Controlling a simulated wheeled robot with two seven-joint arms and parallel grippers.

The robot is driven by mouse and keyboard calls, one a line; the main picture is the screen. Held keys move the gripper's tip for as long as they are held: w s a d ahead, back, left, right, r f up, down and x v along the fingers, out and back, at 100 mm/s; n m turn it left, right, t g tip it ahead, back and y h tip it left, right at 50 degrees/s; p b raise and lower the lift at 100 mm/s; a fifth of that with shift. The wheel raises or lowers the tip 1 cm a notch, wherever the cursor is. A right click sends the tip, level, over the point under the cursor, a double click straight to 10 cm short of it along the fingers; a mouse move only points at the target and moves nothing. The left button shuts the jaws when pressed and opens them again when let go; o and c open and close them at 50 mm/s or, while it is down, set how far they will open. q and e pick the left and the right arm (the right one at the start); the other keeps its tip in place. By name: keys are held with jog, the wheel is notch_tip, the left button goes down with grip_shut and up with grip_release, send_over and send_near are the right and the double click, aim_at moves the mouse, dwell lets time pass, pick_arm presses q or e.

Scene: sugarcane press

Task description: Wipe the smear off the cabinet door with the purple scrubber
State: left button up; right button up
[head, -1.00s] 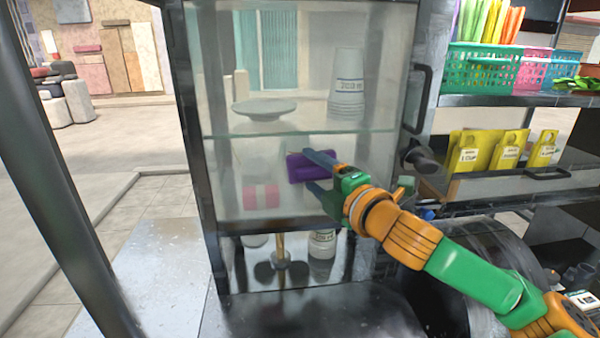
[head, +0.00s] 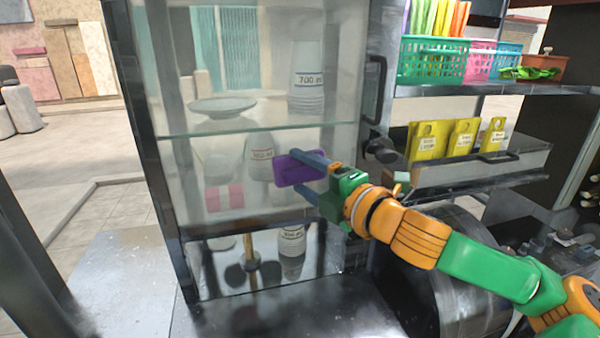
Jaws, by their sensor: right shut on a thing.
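The cabinet door (head: 180,165) is a dark-framed glass panel with a black handle (head: 375,88) on its right side. A pale, greyish haze lies over parts of the glass; I cannot make out a distinct smear edge. My right gripper (head: 312,178) is shut on the purple scrubber (head: 292,170), in front of the lower middle of the door. The scrubber is tilted slightly, and whether it touches the glass is not clear. The gripper and scrubber hide part of the glass behind them. My left gripper is not in view.
Behind the glass are a plate (head: 222,106), stacked cups (head: 306,82) and a pink item. A dark knob (head: 381,148) sticks out right of the door. Right shelves hold green (head: 432,62) and pink baskets and yellow packets (head: 428,140).

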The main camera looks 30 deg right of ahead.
jog(key=shift+s+a+r+b, duration=0.1)
jog(key=shift+s+a+b, duration=0.05)
jog(key=shift+s, duration=0.65)
jog(key=shift+s+a+b, duration=0.1)
jog(key=shift+s+b, duration=0.05)
jog(key=shift+s, duration=0.6)
jog(key=shift+w, duration=0.1)
jog(key=shift+s+a+f+b, duration=0.1)
jog(key=shift+s+a+b, duration=0.05)
jog(key=shift+s+b, duration=0.45)
jog(key=shift+s+a+f+b, duration=0.1)
jog(key=shift+s+b, duration=0.4)
jog(key=shift+s, duration=0.15)
jog(key=shift+s+r, duration=0.2)
jog(key=shift+s, duration=0.1)
jog(key=shift+w, duration=0.15)
